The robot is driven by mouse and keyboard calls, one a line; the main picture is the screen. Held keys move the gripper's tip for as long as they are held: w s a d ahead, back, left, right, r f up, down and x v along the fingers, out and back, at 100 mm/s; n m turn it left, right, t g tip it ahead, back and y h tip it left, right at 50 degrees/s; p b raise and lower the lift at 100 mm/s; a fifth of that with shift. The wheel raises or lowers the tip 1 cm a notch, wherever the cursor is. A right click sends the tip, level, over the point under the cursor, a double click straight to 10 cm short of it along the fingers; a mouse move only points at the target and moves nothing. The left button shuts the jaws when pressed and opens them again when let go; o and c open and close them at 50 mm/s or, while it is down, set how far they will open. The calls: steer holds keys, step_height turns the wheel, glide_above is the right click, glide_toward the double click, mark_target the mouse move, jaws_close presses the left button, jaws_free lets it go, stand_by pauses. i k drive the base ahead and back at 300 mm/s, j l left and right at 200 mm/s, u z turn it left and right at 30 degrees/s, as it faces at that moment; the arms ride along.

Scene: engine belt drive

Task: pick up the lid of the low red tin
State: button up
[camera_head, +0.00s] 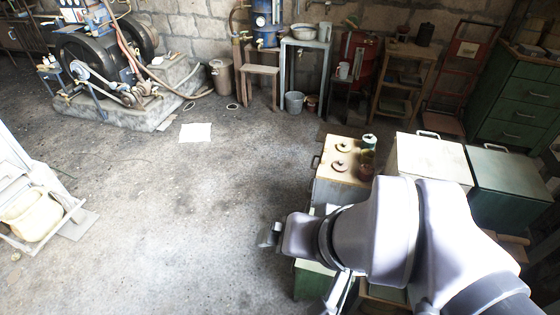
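I cannot clearly make out a low red tin or its lid. Two round dark-reddish rings lie on the cabinet top. My arm covers much of the lower right and hides what is behind it. My gripper (269,235) shows small at the arm's left end, over the floor in front of the cabinet. Its fingers are too small to tell open from shut.
A cream chest (432,160) and a green chest (507,172) stand right of the cabinet. An engine (95,60) on a concrete plinth stands at the back left. A wooden shelf (404,78) and stools line the wall. The middle floor is mostly clear.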

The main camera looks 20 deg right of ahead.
mark_target(341, 166)
steer(key=i+j+u, duration=1.15)
steer(key=i+l+z, duration=0.3)
steer(key=z, duration=0.2)
steer(key=i+l+z, duration=0.1)
steer(key=i+z, duration=0.75)
steer(key=z, duration=0.15)
steer(key=i+j+z, duration=0.15)
steer(key=i+z, duration=0.35)
steer(key=i+j+z, duration=0.25)
steer(key=z, duration=0.25)
steer(key=i+z, duration=0.65)
steer(key=z, duration=0.15)
steer(key=i+j+z, duration=0.1)
steer(key=i+z, duration=0.3)
steer(key=i+j+z, duration=0.15)
steer(key=z, duration=0.3)
